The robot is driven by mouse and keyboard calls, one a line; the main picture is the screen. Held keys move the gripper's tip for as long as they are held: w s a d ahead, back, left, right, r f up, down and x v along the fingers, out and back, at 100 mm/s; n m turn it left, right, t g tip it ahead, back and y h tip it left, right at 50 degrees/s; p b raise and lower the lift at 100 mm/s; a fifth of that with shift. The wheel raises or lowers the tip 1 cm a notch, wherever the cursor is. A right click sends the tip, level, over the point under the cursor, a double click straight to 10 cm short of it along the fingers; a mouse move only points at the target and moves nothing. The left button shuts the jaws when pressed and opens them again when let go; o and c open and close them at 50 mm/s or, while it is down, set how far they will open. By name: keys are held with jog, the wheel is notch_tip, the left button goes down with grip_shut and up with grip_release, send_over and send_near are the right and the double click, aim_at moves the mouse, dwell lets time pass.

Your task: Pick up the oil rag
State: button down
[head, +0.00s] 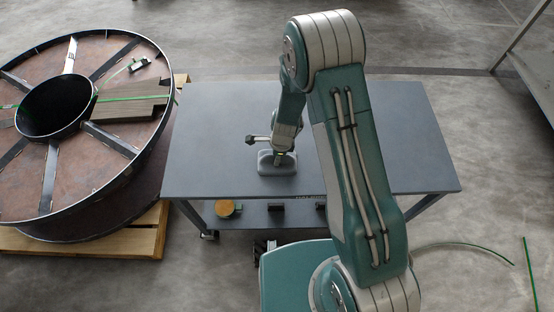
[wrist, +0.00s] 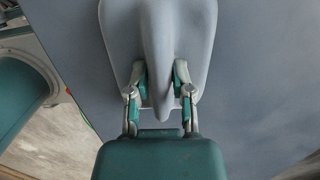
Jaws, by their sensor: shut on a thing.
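The oil rag (head: 270,168) is a grey, smooth piece with a flat, rounded base and a raised ridge along its middle. It is on the grey table top (head: 380,130), near the middle. In the wrist view the rag (wrist: 157,40) fills the upper centre, its ridge running down between the fingers. My gripper (wrist: 161,78) is shut on this ridge, with one green-padded finger on each side. In the head view my gripper (head: 281,158) points down onto the rag, and its fingertips are partly hidden. I cannot tell whether the rag is clear of the table.
A large steel reel (head: 68,168) stands on a wooden pallet (head: 90,243) left of the table, close to its edge. A lower shelf (head: 250,218) holds a round orange-yellow item (head: 226,208) and dark blocks. The table top around the rag is bare.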

jog(key=shift+r, duration=0.25)
notch_tip(320, 180, up, 2)
jog(key=shift+r, duration=0.15)
jog(key=w+d+r, duration=0.7)
jog(key=w+r, duration=0.3)
jog(key=w, duration=0.2)
